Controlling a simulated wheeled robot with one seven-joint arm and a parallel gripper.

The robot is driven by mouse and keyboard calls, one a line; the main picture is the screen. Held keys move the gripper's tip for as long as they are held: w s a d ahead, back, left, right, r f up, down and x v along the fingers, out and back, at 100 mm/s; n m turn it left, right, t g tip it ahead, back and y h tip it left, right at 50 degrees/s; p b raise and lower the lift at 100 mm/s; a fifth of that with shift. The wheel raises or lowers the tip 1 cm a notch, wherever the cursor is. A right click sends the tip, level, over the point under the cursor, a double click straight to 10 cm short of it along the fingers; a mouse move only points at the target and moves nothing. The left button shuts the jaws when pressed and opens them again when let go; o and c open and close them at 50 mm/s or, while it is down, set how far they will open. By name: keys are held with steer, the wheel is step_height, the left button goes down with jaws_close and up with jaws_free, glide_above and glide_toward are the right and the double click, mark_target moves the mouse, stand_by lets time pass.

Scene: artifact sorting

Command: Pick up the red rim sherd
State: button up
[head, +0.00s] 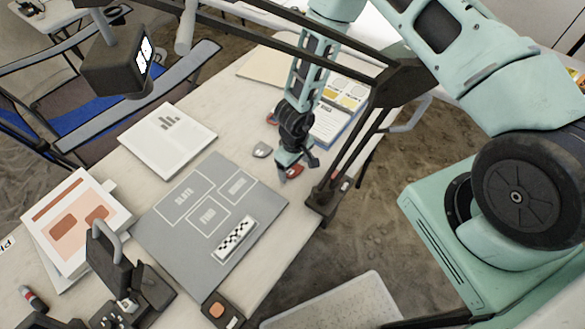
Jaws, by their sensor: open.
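A small red piece (295,172), which looks like the red rim sherd, lies on the table near its right edge in the head view. My gripper (297,166) points down right at it, with its dark fingers open around or just above the piece. The fingers hide part of it, and I cannot tell whether they touch it. A second small reddish piece (272,118) lies farther back, beside my wrist. A grey piece (262,150) lies just left of my gripper. A grey mat (155,235) with outlined, labelled areas lies left of and nearer than these pieces.
A checkered scale bar (235,240) lies on the mat. A dark post and frame (322,195) stand close right of my gripper. A dark case (120,280) stands at front left. The mat's outlined areas look empty.

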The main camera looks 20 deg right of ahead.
steer(key=shift+f, duration=0.2)
steer(key=c, duration=1.1)
steer(key=shift+o, duration=0.2)
steer(key=shift+r, duration=0.1)
